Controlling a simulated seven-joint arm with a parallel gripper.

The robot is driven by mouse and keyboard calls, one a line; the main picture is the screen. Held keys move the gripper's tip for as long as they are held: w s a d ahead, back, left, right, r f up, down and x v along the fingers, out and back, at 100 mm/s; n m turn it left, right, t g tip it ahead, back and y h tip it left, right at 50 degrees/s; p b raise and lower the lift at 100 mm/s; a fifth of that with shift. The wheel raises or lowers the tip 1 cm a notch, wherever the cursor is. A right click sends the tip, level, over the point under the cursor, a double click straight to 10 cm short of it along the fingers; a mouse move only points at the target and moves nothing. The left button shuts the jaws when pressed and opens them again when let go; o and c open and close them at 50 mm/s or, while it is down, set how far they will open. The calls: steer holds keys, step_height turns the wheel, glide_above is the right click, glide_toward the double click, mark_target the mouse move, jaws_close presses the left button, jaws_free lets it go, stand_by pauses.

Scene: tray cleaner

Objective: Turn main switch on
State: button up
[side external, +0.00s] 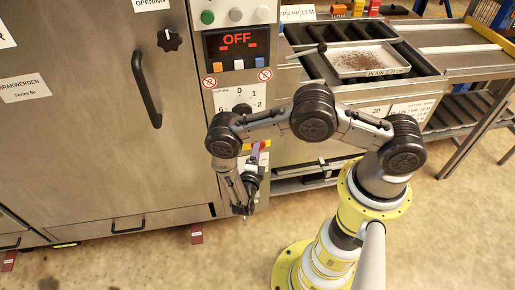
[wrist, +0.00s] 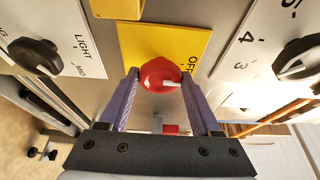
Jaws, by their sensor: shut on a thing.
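The main switch is a red round knob (wrist: 160,76) on a yellow plate (wrist: 150,42) marked OFF, in the wrist view. A white pointer mark on the knob faces right in that view, just below the OFF lettering. My gripper (wrist: 160,82) has its two purple fingers on either side of the knob and is shut on it. In the side external view my gripper (side external: 256,152) is at the lower control panel, and my arm hides most of the switch. The display (side external: 236,40) above reads OFF in red.
A black LIGHT knob (wrist: 36,57) is left of the switch and a numbered black dial (wrist: 300,58) is right of it in the wrist view. A steel door with a black handle (side external: 147,90) is left of the panel. A tray (side external: 362,58) lies on the conveyor at right.

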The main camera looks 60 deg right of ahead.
steer(key=shift+s+d+r+m+t+y, duration=0.1)
steer(key=shift+m+t+y, duration=0.35)
steer(key=shift+m+y, duration=1.3)
steer(key=shift+s+d+r+m+t+y, duration=0.1)
steer(key=shift+m+t+y, duration=0.45)
steer(key=shift+m, duration=2.15)
steer(key=shift+r+m+t+y, duration=0.1)
steer(key=shift+m+t+y, duration=0.2)
steer(key=shift+m+y, duration=1.5)
steer(key=shift+m+h, duration=0.55)
steer(key=shift+h, duration=0.05)
steer(key=o, duration=1.3)
steer(key=shift+o, duration=0.2)
steer(key=v, duration=1.4)
